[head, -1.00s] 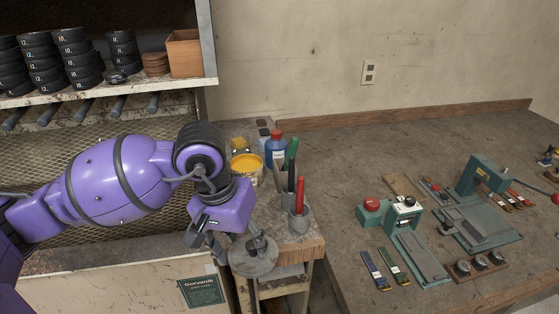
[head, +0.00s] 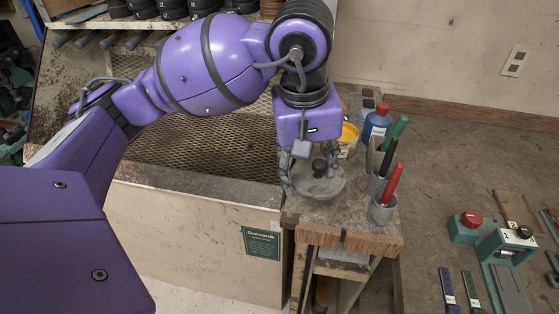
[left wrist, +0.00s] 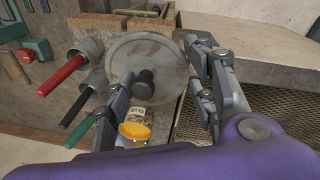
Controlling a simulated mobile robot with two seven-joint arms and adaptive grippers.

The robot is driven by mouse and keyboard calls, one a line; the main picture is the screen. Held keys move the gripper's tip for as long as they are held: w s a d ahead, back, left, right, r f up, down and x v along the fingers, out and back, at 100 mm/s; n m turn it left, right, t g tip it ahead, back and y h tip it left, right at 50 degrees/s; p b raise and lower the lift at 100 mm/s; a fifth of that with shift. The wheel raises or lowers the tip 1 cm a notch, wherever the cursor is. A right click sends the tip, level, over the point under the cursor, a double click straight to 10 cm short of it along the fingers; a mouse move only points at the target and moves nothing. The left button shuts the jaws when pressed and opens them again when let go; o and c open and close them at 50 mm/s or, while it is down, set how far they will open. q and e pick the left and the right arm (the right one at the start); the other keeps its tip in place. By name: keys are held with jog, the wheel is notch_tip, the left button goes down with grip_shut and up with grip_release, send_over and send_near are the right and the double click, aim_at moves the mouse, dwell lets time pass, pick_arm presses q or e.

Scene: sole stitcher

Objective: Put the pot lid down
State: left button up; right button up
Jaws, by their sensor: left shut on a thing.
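The pot lid (head: 325,187) is a grey metal disc with a dark knob on top. In the head view it is roughly level at the near left corner of the narrow side bench (head: 345,212). I cannot tell whether it touches the bench top. My left gripper (head: 302,172) is shut on the lid, with its fingers reaching down from above. In the left wrist view, the lid (left wrist: 160,52) lies between the fingers (left wrist: 160,62). My right gripper is out of view.
Close right of the lid stand grey cups with a red marker (head: 393,183) and a green marker (head: 397,130). A blue bottle (head: 377,122) is behind them. The mesh panel (head: 200,150) lies left. The larger bench with green tools (head: 470,225) is at right.

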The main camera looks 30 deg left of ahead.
pick_arm(q)
jog(key=w+a+f, duration=0.1)
jog(key=w+f, duration=0.1)
jog(key=w, duration=0.1)
jog(key=w+a+f, duration=0.1)
jog(key=w+f, duration=0.2)
jog(key=w, duration=0.1)
jog(key=w+f, duration=0.3)
jog(key=w, duration=0.1)
jog(key=shift+w+a+f+p, duration=0.15)
jog(key=shift+w+a+p, duration=0.05)
jog(key=shift+a+p, duration=0.2)
jog(key=shift+w+a+f, duration=0.15)
jog(key=shift+w+f, duration=0.25)
jog(key=shift+f, duration=0.1)
notch_tip(320, 180, down, 3)
jog(key=shift+f, duration=0.1)
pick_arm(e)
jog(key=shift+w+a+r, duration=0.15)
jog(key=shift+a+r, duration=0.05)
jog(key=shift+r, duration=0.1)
